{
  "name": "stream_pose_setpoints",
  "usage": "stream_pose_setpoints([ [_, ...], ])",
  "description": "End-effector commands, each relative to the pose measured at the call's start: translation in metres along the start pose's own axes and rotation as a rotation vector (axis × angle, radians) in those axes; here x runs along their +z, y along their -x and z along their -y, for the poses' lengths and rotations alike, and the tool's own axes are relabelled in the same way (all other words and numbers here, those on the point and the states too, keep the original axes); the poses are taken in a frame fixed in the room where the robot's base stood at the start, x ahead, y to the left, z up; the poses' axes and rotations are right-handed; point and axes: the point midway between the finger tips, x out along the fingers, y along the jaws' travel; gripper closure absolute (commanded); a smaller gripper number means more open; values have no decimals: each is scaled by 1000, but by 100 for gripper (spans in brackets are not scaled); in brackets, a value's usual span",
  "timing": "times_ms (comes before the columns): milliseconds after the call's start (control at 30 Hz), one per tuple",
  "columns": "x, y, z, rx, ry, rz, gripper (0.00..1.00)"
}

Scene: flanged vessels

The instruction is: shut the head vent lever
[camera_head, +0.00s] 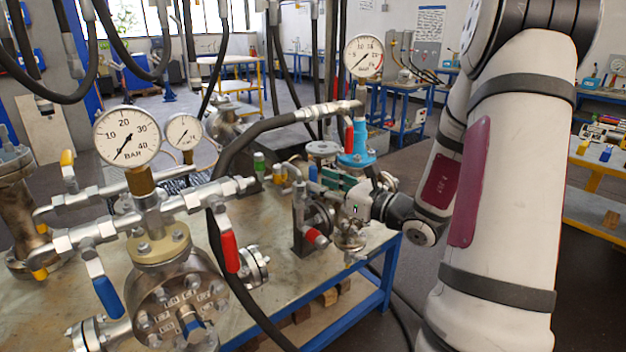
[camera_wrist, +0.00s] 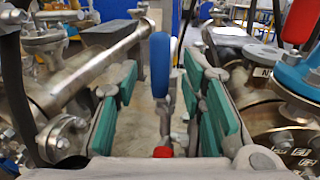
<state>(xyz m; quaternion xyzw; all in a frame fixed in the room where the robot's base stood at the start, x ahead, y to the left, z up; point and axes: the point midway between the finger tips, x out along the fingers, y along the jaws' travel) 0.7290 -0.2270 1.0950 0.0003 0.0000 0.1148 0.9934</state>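My gripper (camera_wrist: 160,95) is open in the wrist view, with green-padded fingers to the left and right. An upright blue lever handle (camera_wrist: 160,65) shows in the gap between the fingers, with clear space on both sides; I cannot tell its exact depth. In the head view my gripper (camera_head: 328,178) is at the back right of the bench, partly hidden by fittings, near a small blue handle (camera_head: 313,172). A red lever handle (camera_head: 349,137) stands by the blue-topped fitting (camera_head: 357,150) and also shows in the wrist view (camera_wrist: 300,20). No label shows which lever is the head vent.
The bench (camera_head: 262,215) is crowded with steel flanged vessels. A flanged pipe (camera_wrist: 100,65) lies left of my fingers and a blue-collared vessel (camera_wrist: 300,75) right of them. Pressure gauges (camera_head: 127,135) and a black hose (camera_head: 260,130) stand above the bench.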

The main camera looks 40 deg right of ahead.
Motion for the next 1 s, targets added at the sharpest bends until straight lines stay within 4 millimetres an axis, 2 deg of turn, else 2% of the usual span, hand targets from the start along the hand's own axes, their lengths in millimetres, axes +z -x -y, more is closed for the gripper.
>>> stream_pose_setpoints([
  [100, 0, -18, -1, 2, 0, 0, 63],
  [233, 0, -29, 0, 1, 0, 1, 63],
  [600, 0, -34, 0, 0, 0, 0, 63],
  [633, 0, -34, 0, 1, 0, 0, 68],
  [767, 0, -33, 0, 0, 0, 0, 97],
  [800, 0, -33, 0, 0, 0, 0, 100],
  [1000, 0, -33, 0, 0, 1, 0, 100],
])
